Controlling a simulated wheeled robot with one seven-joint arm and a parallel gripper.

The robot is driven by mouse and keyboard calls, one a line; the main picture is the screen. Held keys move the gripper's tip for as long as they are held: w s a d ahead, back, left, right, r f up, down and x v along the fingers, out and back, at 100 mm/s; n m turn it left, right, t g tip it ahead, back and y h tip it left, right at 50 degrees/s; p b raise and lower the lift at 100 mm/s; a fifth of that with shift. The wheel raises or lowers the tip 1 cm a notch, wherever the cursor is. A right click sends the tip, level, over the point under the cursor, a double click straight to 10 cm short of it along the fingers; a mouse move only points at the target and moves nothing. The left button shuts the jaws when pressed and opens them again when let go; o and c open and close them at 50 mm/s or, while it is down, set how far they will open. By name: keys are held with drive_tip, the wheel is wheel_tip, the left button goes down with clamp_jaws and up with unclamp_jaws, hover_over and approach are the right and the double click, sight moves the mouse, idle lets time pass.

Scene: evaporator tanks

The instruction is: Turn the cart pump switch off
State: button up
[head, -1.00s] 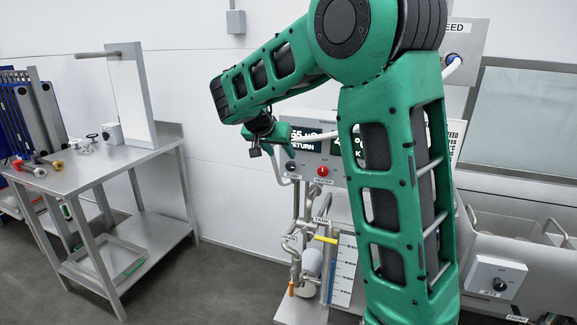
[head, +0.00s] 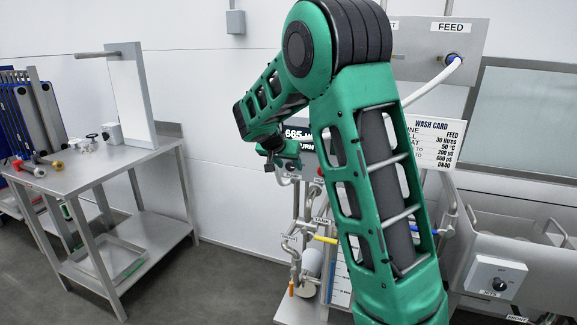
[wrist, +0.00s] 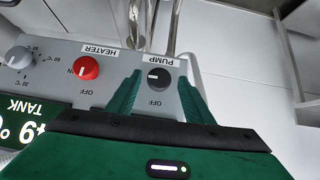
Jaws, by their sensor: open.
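The cart pump switch (wrist: 158,78) is a black round knob on a grey panel, beneath a PUMP label in the wrist view. The word OFF is printed on the panel beside it, on the side toward my gripper. A pale mark shows on the knob's left side. My gripper (wrist: 160,84) is open, with one green finger on each side of the knob. I cannot tell whether the fingers touch it. In the head view my gripper (head: 272,160) is small, at the left edge of the panel, and my arm hides much of the panel.
A red heater knob (wrist: 86,67) and a grey knob (wrist: 18,57) sit beside the pump knob. Pipes (wrist: 140,22) stand close past the panel edge. A steel table (head: 95,165) is at left, with open floor between. A jets switch (head: 496,276) is at right.

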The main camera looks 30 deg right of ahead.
drive_tip(key=c, duration=1)
drive_tip(key=shift+d+r, duration=0.1)
drive_tip(key=shift+d, duration=0.1)
drive_tip(key=shift+a, duration=0.15)
drive_tip(key=shift+w+a, duration=0.2)
drive_tip(key=shift+a, duration=0.05)
drive_tip(key=shift+w+a+f+n+g+h, duration=0.2)
drive_tip(key=shift+f+n+g+h, duration=0.2)
drive_tip(key=shift+n+g+h, duration=1.15)
drive_tip(key=shift+w+a+f+n+g+h, duration=0.15)
drive_tip(key=shift+f+n+g+h, duration=0.25)
drive_tip(key=shift+n+g+h, duration=0.9)
drive_tip(key=shift+w+a+f+n+g+h, duration=0.3)
drive_tip(key=shift+n+g+h, duration=0.55)
drive_tip(key=shift+n+h, duration=1.1)
